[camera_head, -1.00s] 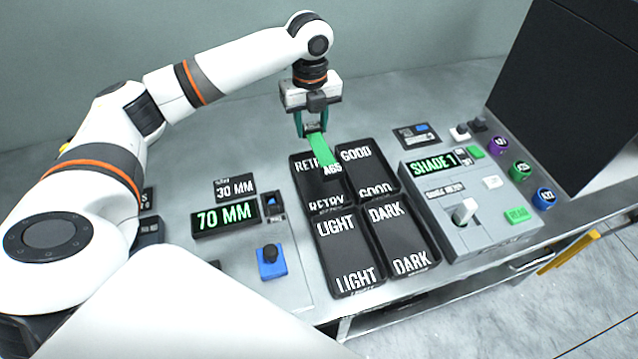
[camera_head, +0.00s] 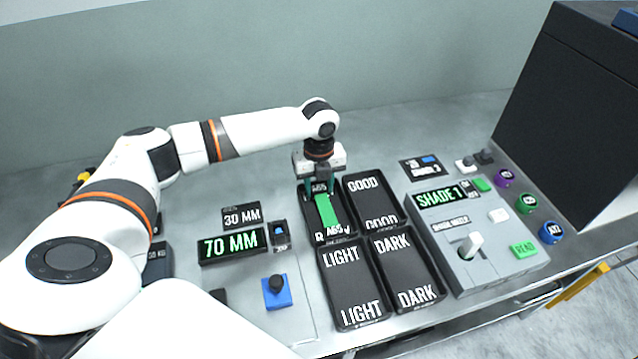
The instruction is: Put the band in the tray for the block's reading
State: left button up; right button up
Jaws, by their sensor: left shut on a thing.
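The green band (camera_head: 327,211) hangs from my left gripper (camera_head: 320,192), which is shut on its far end. The band lies over the RETRY tray (camera_head: 308,213), the back left one of the black trays, and seems to be down inside its rim; whether it touches the floor I cannot tell. A label end reading A65 or similar covers part of the tray's lettering. The GOOD tray (camera_head: 374,204), LIGHT tray (camera_head: 352,288) and DARK tray (camera_head: 410,268) hold nothing visible. The shade meter block (camera_head: 469,245) has a display (camera_head: 448,197) reading SHADE 1. My right gripper is not in view.
A 70 MM display (camera_head: 233,244), a 30 MM sign (camera_head: 242,215) and a blue-based knob (camera_head: 277,291) stand left of the trays. Purple, green and blue round pieces (camera_head: 527,203) sit at the right, beside a large black box (camera_head: 570,100).

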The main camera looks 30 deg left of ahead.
pick_arm(q)
jog(key=o, duration=1)
jog(key=shift+f, duration=0.1)
notch_tip(320, 180, up, 12)
jog(key=shift+r+b, duration=0.15)
jog(key=shift+b, duration=0.5)
